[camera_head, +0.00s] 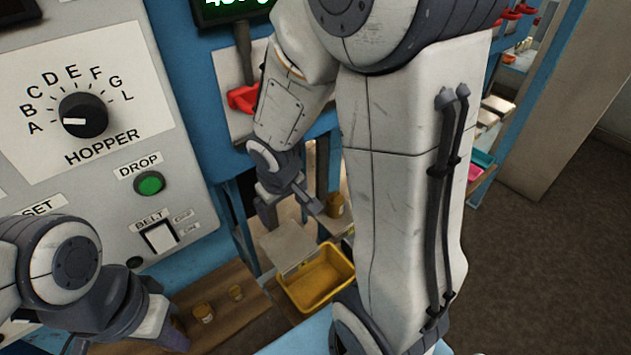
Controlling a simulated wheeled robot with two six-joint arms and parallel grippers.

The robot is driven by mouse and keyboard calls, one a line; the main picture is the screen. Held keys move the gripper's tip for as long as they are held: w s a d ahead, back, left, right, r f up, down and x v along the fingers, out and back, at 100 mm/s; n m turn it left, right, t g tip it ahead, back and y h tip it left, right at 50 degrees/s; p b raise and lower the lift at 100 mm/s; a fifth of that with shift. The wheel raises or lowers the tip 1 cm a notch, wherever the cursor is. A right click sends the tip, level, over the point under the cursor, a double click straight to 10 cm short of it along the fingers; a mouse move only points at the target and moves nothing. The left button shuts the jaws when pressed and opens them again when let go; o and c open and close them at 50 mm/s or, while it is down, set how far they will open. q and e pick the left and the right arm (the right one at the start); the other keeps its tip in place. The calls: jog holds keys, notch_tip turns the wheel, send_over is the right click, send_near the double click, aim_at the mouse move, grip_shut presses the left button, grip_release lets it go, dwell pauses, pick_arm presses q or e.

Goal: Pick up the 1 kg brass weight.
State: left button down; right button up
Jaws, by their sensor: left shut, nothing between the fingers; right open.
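A larger brass weight (335,205) stands just right of my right gripper (290,210), partly hidden by my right arm. That gripper is open, empty and pointing down, apart from the weight in the picture. My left gripper (177,338) is shut and empty at the lower left, near the smaller weights.
A yellow bin (322,277) sits below my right gripper, beside a grey plate (288,248). The control panel (110,110) with knob and green button fills the left. A red handle (243,98) is beside my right arm. Open floor (545,260) lies right.

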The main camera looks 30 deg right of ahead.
jog(key=w+d+f+m+p, duration=0.1)
jog(key=d+m+p, duration=0.1)
jog(key=d, duration=0.8)
pick_arm(q)
notch_tip(320, 180, up, 5)
jog(key=p, duration=0.2)
pick_arm(e)
jog(key=m+t, duration=0.1)
jog(key=m, duration=0.1)
send_near(336, 199)
jog(key=b+x, duration=0.1)
jog(key=x, duration=0.1)
jog(key=b+x, duration=0.2)
jog(key=x, duration=0.1)
jog(key=shift+s+d+f, duration=0.1)
jog(key=shift+f, duration=0.2)
jog(key=shift+b+x, duration=1.1)
jog(key=shift+x, duration=1.95)
pick_arm(q)
notch_tip(336, 199, down, 5)
jog(key=shift+d+f, duration=0.1)
pick_arm(e)
grip_shut()
jog(key=shift+w+r, duration=0.15)
jog(key=shift+w, duration=0.05)
